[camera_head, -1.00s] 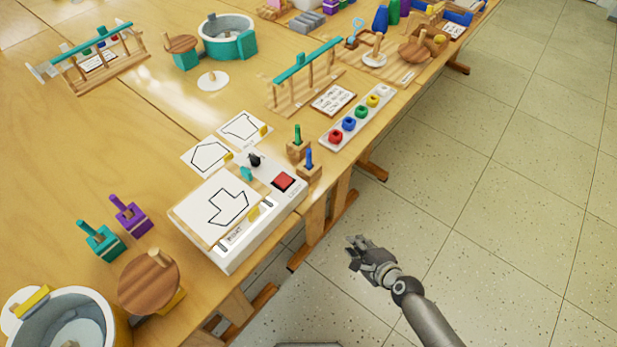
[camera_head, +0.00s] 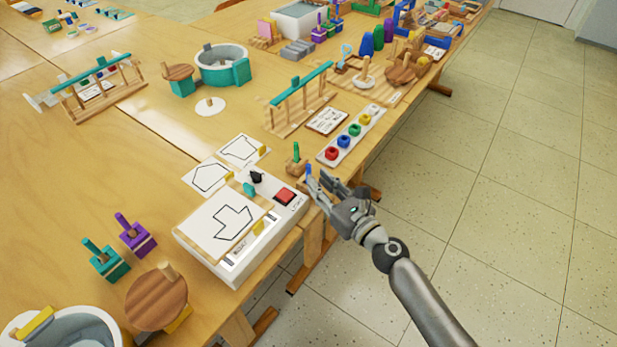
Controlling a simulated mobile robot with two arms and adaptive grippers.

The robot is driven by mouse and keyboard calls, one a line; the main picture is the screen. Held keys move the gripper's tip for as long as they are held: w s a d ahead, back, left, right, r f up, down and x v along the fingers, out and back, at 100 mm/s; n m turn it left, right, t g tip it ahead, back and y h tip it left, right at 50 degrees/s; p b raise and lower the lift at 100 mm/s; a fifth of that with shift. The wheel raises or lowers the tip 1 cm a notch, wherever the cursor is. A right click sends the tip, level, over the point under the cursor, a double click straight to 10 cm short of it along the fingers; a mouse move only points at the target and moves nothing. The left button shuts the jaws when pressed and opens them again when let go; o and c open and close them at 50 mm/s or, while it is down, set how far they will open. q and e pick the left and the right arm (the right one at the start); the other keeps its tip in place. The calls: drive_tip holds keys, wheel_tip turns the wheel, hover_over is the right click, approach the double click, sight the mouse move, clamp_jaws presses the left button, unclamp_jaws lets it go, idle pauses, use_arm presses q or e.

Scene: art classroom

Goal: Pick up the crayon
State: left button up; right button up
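A blue crayon (camera_head: 308,171) stands upright at the table's right edge, with its wooden block mostly hidden behind my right gripper. A green crayon (camera_head: 296,152) stands in a wooden block (camera_head: 296,167) just behind it. My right gripper (camera_head: 318,182) reaches in from the right with its fingers spread, its fingertips close to the blue crayon. I cannot tell whether they touch it; no grip on it shows. My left gripper is not in view.
A white drawing device (camera_head: 238,228) with a red button (camera_head: 284,196) lies left of the gripper. A white tray (camera_head: 374,115) of coloured knobs stands behind it. Purple (camera_head: 135,236) and teal (camera_head: 106,262) blocks stand at left. Floor (camera_head: 500,220) at right is clear.

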sight(308, 173)
drive_tip(key=x, duration=0.5)
drive_tip(key=shift+w+a, duration=0.1)
drive_tip(key=shift+a, duration=0.05)
drive_tip(key=shift+c, duration=0.2)
clamp_jaws()
